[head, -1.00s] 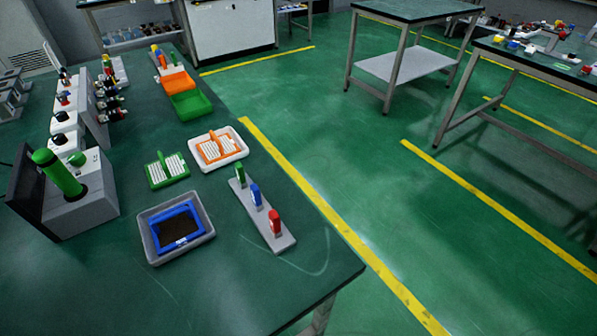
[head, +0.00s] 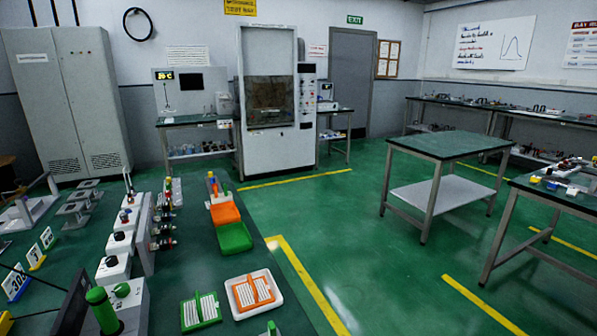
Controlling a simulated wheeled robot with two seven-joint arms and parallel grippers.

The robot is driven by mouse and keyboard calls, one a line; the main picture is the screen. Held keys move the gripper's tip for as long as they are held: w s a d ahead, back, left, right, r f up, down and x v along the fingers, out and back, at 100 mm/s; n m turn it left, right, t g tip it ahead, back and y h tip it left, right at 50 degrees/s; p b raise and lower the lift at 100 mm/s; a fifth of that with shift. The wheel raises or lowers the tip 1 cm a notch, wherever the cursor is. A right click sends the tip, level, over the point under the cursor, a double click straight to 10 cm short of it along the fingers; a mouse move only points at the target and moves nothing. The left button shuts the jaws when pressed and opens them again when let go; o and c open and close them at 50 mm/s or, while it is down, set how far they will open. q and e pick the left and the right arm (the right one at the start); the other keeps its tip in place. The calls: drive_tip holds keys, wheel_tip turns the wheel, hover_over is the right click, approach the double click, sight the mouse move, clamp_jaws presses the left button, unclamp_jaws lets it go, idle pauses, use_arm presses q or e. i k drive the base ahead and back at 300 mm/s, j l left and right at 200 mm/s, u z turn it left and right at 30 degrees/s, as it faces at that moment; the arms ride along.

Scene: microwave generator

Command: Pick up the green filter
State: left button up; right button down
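The green filter (head: 200,311) is a green frame with white slats and a raised green bar. It lies on the dark green table at the bottom of the head view. An orange filter (head: 253,291) of the same kind lies in a white tray (head: 279,302) just to its right, apart from it. Neither of my grippers shows in the head view.
An orange bin (head: 225,213) and a green bin (head: 235,238) stand farther back. Grey devices (head: 113,270) with a green cylinder (head: 102,309) stand left of the filter. A green-topped cart (head: 450,146) stands across the open floor.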

sight(199, 312)
drive_tip(key=i+l+u, duration=0.2)
drive_tip(key=l+u, duration=0.25)
drive_tip(key=l, duration=0.35)
drive_tip(key=l+u, duration=0.45)
drive_tip(key=l, duration=0.4)
drive_tip(key=l+u, duration=0.45)
drive_tip(key=l, duration=0.4)
drive_tip(key=i+l+u, duration=0.15)
drive_tip(key=l+u, duration=0.15)
drive_tip(key=i+l+u, duration=0.15)
drive_tip(key=l+u, duration=0.15)
drive_tip(key=l, duration=0.15)
drive_tip(key=i+l+u, duration=0.1)
drive_tip(key=l+u, duration=0.2)
drive_tip(key=l, duration=0.15)
drive_tip(key=l+u, duration=0.3)
drive_tip(key=i+l+u, duration=0.55)
drive_tip(key=l+u, duration=0.15)
drive_tip(key=l, duration=0.2)
drive_tip(key=i+l+u, duration=0.2)
drive_tip(key=l, duration=0.15)
drive_tip(key=l+u, duration=0.45)
drive_tip(key=l, duration=0.3)
drive_tip(key=i, duration=0.05)
